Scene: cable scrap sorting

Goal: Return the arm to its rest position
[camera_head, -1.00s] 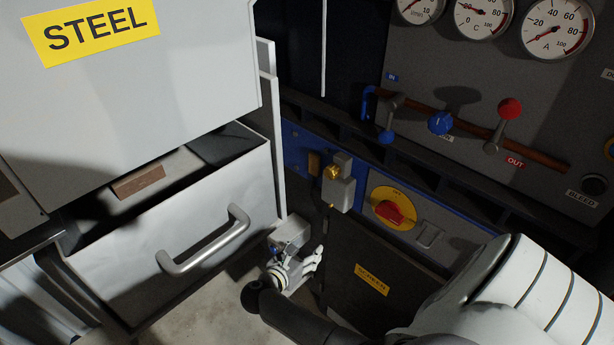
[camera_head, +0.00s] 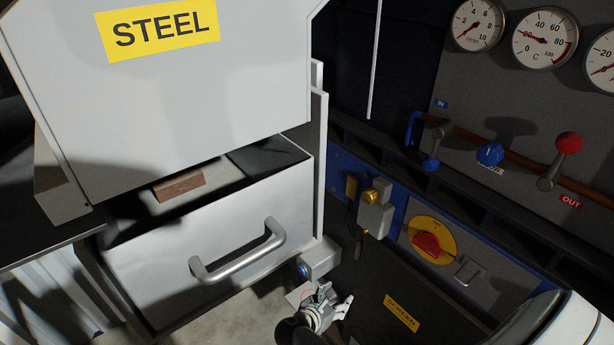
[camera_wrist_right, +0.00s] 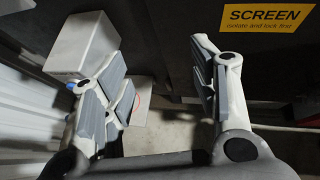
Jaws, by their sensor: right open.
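My right gripper (camera_head: 332,303) is low in the head view, in front of the dark panel labelled SCREEN (camera_head: 401,313) and to the right of the open drawer (camera_head: 170,275). In the right wrist view the gripper (camera_wrist_right: 165,85) has its two fingers spread wide with nothing between them. The right arm comes in from the lower right of the head view. A light grey box (camera_wrist_right: 83,45) shows behind the left finger in the wrist view; I cannot tell whether they touch. My left gripper is not in view.
The drawer under the STEEL cabinet (camera_head: 230,85) stands open, with its bar handle (camera_head: 240,252) sticking out and a brown block (camera_head: 180,187) inside. A red rotary switch (camera_head: 428,245), a blue valve handle (camera_head: 489,154) and a red-knobbed lever (camera_head: 568,144) are to the right. Concrete floor lies below.

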